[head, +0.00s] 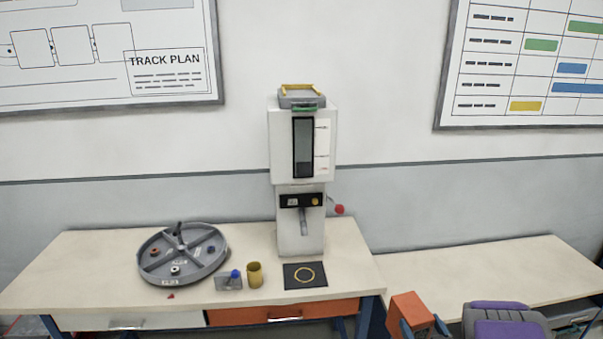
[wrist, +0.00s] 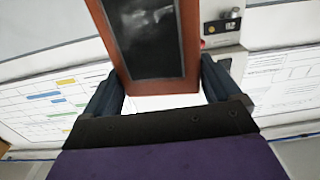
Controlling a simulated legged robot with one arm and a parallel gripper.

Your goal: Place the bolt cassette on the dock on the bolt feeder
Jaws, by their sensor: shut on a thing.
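My gripper (head: 424,328) is at the lower right of the head view, in front of the workbench and well to the right of the bolt feeder. It is shut on the orange-red bolt cassette (head: 408,308), which also fills the upper middle of the wrist view (wrist: 190,45) and shows a dark window there. The bolt feeder (head: 287,150) is a tall white machine on the bench. The dock (head: 302,103) is on its top, grey with yellow rails and a green front strip. It looks empty. Part of the feeder shows behind the cassette in the wrist view (wrist: 222,30).
On the bench (head: 80,255) are a round grey divided tray (head: 184,253), a yellow cup (head: 254,275), a small grey block with a blue top (head: 230,281) and a black mat (head: 306,276). A red-knobbed lever (head: 339,209) sticks out right of the feeder. A lower bench (head: 500,262) is clear.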

